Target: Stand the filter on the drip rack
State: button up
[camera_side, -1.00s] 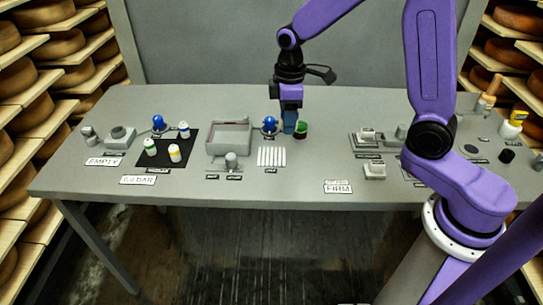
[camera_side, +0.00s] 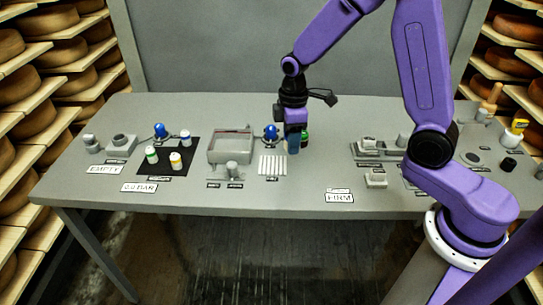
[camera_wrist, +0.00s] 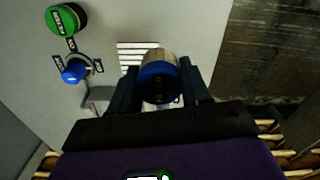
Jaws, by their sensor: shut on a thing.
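The filter (camera_wrist: 160,84) is a short cylinder with a blue, dark-lettered end and a metallic side. In the wrist view it sits between the two dark fingers of my gripper (camera_wrist: 158,92), which is shut on it. In the side view my gripper (camera_side: 293,143) hangs just right of the drip rack, and the filter is mostly hidden by the fingers. The drip rack (camera_side: 272,165) is a set of white parallel slats on the table. It also shows in the wrist view (camera_wrist: 137,46), partly behind the filter. I see nothing standing on its visible slats.
A green-topped cylinder (camera_side: 305,137) stands close behind and right of my gripper. A blue knob (camera_side: 271,131) stands behind the rack. A grey open box (camera_side: 231,146) lies to the left. The table right of the rack is clear up to some grey fixtures (camera_side: 368,146).

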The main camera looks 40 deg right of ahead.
aim_at(271, 165)
jog(key=w+f, duration=0.6)
jog(key=shift+w+a+f, duration=0.1)
jog(key=shift+a+f, duration=0.05)
jog(key=shift+a, duration=0.2)
jog(key=shift+w+f, duration=0.2)
jog(key=shift+f, duration=1.45)
jog(key=shift+f, duration=0.1)
jog(key=o, duration=1.1)
jog(key=shift+o, duration=0.2)
notch_tip(271, 165, up, 12)
jog(key=shift+s, duration=0.15)
